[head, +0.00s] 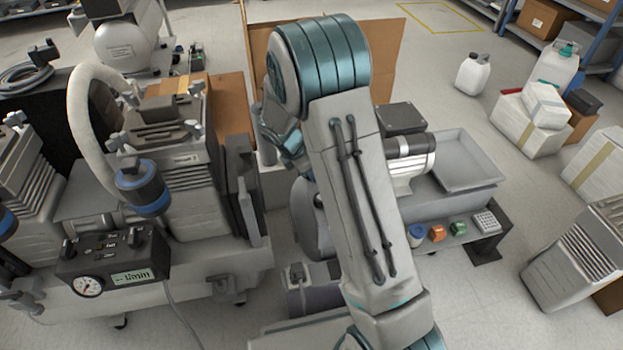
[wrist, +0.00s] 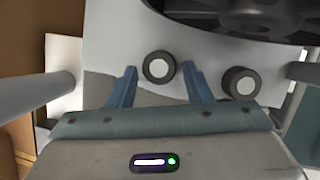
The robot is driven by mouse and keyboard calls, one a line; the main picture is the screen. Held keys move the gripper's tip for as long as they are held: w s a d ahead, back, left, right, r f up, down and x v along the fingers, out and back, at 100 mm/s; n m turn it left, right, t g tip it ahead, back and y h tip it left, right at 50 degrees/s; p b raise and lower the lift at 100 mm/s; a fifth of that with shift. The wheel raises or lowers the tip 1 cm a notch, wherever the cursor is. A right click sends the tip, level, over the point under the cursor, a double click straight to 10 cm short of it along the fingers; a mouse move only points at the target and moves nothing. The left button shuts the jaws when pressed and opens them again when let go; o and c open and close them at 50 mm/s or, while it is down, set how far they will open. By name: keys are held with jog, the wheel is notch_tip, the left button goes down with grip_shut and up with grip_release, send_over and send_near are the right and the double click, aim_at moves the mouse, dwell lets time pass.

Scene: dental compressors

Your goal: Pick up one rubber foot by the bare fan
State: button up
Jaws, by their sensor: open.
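In the wrist view, one rubber foot (wrist: 147,73), a black ring with a pale centre, lies on a light grey surface. A second rubber foot (wrist: 240,83) stands to its right, outside the fingers. The bare fan (wrist: 240,16), dark and bladed, shows at the top right, cut off by the picture edge. My gripper (wrist: 159,69) is open, its two blue fingers on either side of the first foot with gaps showing. Whether the fingertips are at the foot's height is unclear. In the head view my arm hides the feet and fan.
In the head view, a grey tray (head: 465,160) and small coloured items, including an orange one (head: 437,233), are right of my arm. Compressor units with a gauge box (head: 110,262) crowd the left. A cardboard box (head: 385,65) stands behind.

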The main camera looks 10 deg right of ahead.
jog(key=shift+d+f, duration=0.15)
jog(key=shift+f, duration=0.35)
jog(key=shift+r, duration=0.1)
jog(key=c, duration=0.7)
jog(key=shift+c, duration=0.2)
